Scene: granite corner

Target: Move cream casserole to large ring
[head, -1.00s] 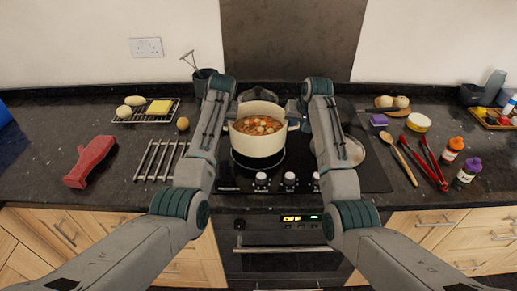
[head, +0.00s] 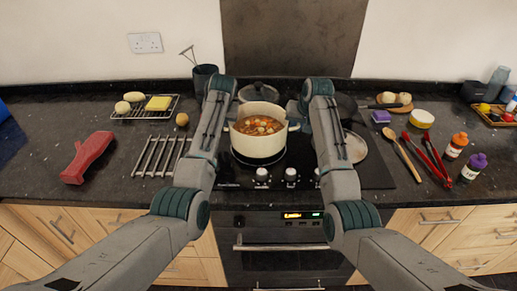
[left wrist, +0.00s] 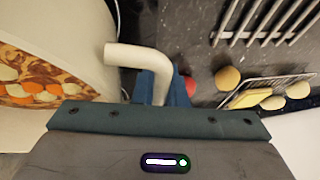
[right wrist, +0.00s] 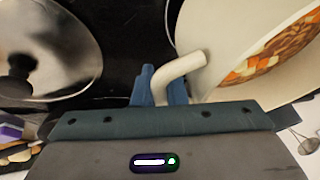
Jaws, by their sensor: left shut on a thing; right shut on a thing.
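The cream casserole (head: 257,145), full of stew with orange and pale pieces, is upright over the large ring (head: 259,161) at the front of the black hob. Part of the ring's outline shows beneath it; I cannot tell if its base touches. My left gripper (left wrist: 162,82) is shut on one loop handle (left wrist: 140,56) of the casserole. My right gripper (right wrist: 160,82) is shut on the opposite handle (right wrist: 178,72). The casserole also fills the edge of the left wrist view (left wrist: 80,35) and the right wrist view (right wrist: 225,40). In the head view my arms partly hide the handles.
A lid (head: 258,92) lies behind the casserole. A round glass lid (head: 355,148) lies on the hob's right side, and a dark pan (head: 345,104) stands behind it. A metal trivet (head: 160,156) lies left of the hob. Control knobs (head: 291,175) line the front.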

